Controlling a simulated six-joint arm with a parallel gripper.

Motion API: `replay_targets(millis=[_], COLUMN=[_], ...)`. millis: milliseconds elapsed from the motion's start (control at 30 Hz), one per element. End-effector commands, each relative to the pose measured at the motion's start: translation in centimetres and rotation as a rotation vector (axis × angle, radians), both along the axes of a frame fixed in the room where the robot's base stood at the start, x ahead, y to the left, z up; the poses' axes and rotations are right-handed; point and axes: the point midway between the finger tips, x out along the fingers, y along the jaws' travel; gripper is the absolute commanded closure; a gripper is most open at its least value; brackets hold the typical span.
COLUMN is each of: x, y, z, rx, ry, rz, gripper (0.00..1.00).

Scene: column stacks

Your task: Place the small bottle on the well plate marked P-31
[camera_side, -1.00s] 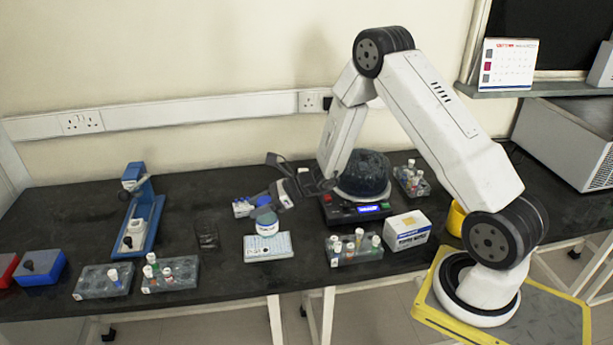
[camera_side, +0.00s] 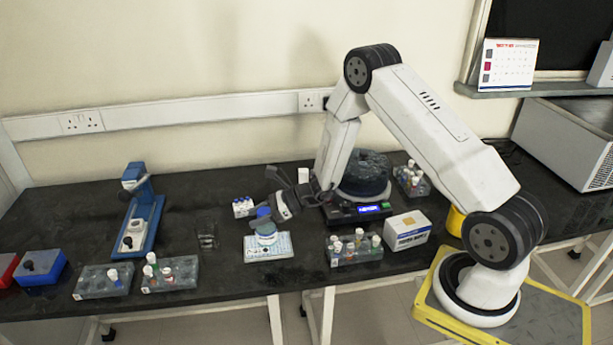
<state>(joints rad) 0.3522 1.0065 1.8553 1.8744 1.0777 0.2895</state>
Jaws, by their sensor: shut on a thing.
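The small bottle (camera_side: 266,236) has a white body with a blue band and a blue cap. It is upright over the pale blue and white well plate (camera_side: 282,252), low down, and its base appears to meet the top of the plate. I cannot tell for certain whether it touches. My gripper (camera_side: 268,211) comes in from the upper right and is shut on the bottle near its cap, hiding part of it. The marking on the plate is too small to read.
A glass beaker (camera_side: 207,236) stands left of the plate. A tube rack (camera_side: 350,255) and a white box (camera_side: 407,231) stand to the right.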

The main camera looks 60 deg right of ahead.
Motion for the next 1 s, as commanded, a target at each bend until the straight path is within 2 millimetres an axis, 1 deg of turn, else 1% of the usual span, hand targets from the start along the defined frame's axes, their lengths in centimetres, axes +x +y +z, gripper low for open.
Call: replay_targets(millis=[167,200,267,300,767,1000], x=[0.0,0.0,0.0,0.0,0.0,-1.4], y=[0.0,0.0,0.0,0.0,0.0,-1.6], z=[-0.3,-0.3,-0.3,-0.3,0.0,0.9], rx=[0.0,0.0,0.0,0.0,-0.001,-0.002], ry=[-0.001,0.0,0.0,0.0,-0.001,0.0], rz=[0.0,0.0,0.0,0.0,0.0,-0.003], gripper=[1.0,0.38,0.19,0.13,0.13,0.13])
